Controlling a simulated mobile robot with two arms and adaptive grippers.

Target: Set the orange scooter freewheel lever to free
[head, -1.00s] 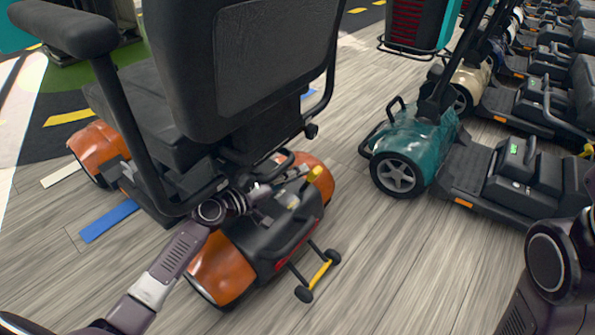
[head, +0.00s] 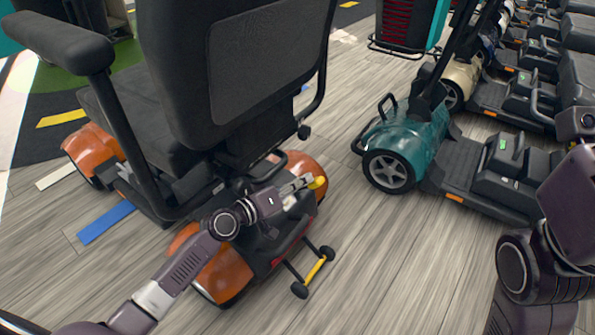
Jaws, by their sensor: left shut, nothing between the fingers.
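The orange scooter (head: 223,280) stands at the left, seen from behind, with its black seat back (head: 255,75) toward me. The yellow freewheel lever (head: 318,183) shows at the right of its rear, beside the orange right rear fender. My left gripper (head: 308,183) is shut, with its fingertips at the lever; I cannot tell whether they touch it. My left arm covers part of the rear housing. My right arm shows at the right edge, but I cannot make out its fingers.
A teal scooter (head: 410,143) stands to the right, with a row of more scooters behind it. A yellow bar with small anti-tip wheels (head: 314,272) sticks out behind the orange scooter. The wood floor (head: 400,260) between the scooters is clear.

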